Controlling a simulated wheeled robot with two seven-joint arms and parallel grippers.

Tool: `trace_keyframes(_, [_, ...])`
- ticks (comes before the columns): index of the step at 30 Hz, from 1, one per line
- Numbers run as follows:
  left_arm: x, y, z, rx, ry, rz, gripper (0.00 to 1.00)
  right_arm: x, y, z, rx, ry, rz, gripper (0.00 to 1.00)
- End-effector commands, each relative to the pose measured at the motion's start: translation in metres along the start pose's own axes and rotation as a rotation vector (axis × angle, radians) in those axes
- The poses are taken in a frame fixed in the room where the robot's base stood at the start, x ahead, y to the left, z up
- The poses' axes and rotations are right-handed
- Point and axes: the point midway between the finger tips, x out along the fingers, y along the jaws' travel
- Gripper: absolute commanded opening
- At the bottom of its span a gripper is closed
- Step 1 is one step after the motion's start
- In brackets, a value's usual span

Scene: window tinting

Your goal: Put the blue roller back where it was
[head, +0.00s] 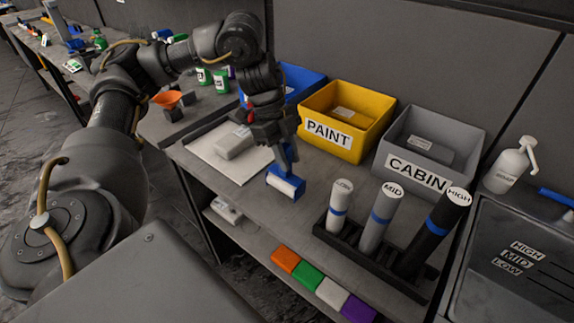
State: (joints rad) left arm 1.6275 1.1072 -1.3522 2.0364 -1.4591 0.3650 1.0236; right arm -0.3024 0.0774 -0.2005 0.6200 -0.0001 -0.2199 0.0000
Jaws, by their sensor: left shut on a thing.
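My left gripper (277,138) points down over the workbench and is shut on the blue roller (287,184). The roller has a blue handle, and its white cylinder with blue ends hangs below the fingers. It is near the front edge of the bench, just right of a pale flat board (212,160) with a light grey block (235,143) on it. I cannot tell whether the roller touches the bench top. My right gripper is out of view.
Behind stand a blue bin (308,82), a yellow PAINT bin (372,112) and a grey CABIN bin (458,150). A dark rack (345,247) holds LOW, MID and HIGH rolls at right. A spray bottle (508,170) stands beyond. Coloured blocks (308,275) lie below the front edge.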

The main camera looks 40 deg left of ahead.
Motion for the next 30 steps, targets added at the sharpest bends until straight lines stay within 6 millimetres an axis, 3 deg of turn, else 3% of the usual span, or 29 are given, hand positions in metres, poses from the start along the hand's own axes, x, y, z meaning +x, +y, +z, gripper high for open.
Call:
trace_keyframes(6, [0.026, 0.001, 0.011, -0.002, 0.0, 0.003, 0.05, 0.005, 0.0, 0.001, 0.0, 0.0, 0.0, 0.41])
trace_keyframes(19, [0.031, 0.001, 0.013, -0.001, 0.0, 0.003, 0.05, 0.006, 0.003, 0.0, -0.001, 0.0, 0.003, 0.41])
trace_keyframes(20, [0.03, 0.001, 0.013, -0.001, 0.0, 0.002, 0.27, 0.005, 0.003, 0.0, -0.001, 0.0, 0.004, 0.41])
trace_keyframes(24, [0.03, 0.001, 0.013, -0.001, 0.0, 0.002, 0.45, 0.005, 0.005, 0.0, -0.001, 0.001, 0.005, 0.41])
trace_keyframes(30, [0.03, 0.001, 0.013, -0.001, -0.001, 0.002, 0.45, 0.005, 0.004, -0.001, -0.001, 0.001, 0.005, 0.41])
